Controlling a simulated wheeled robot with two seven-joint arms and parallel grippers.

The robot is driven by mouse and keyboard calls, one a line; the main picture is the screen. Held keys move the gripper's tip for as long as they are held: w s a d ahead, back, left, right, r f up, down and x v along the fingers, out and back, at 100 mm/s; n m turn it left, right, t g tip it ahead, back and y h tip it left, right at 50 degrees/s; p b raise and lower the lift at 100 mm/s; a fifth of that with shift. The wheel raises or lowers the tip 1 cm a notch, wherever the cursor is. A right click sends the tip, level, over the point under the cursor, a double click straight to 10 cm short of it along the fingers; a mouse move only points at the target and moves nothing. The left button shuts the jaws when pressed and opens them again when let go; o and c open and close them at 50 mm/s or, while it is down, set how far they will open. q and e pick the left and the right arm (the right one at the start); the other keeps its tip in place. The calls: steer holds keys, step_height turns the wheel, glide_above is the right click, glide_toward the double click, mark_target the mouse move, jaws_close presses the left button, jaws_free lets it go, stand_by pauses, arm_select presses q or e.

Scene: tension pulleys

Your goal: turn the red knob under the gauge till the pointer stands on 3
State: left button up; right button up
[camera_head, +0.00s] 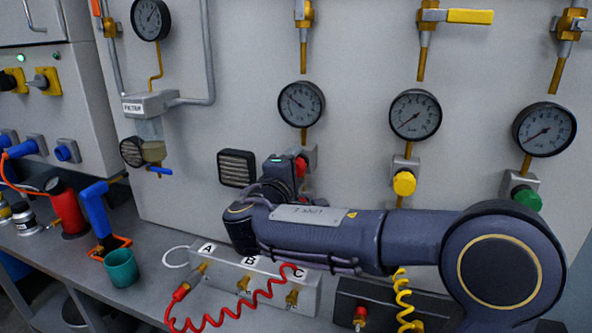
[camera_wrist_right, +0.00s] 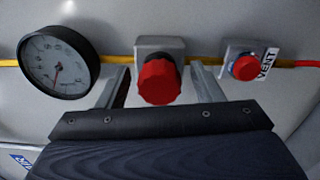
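The gauge (camera_head: 301,104) is round with a black rim, on the grey panel. Its pointer tilts to the upper left in the head view; the numbers are too small to read. It also shows in the right wrist view (camera_wrist_right: 60,62). The red knob (camera_wrist_right: 159,82) sits on a grey block beneath the gauge; in the head view only part of it (camera_head: 301,166) shows past my wrist. My right gripper (camera_wrist_right: 161,84) is open, its two fingers on either side of the knob with visible gaps. My left gripper is not in view.
A yellow knob (camera_head: 404,183) and a green knob (camera_head: 526,198) sit under two more gauges to the right. A red button (camera_wrist_right: 245,66) by a VENT label is near the red knob. A fitting block (camera_head: 310,291) marked A, B, C and a teal cup (camera_head: 121,269) stand below.

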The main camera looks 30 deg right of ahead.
steer(key=b+v, duration=0.1)
steer(key=v, duration=0.7)
stand_by(0.5)
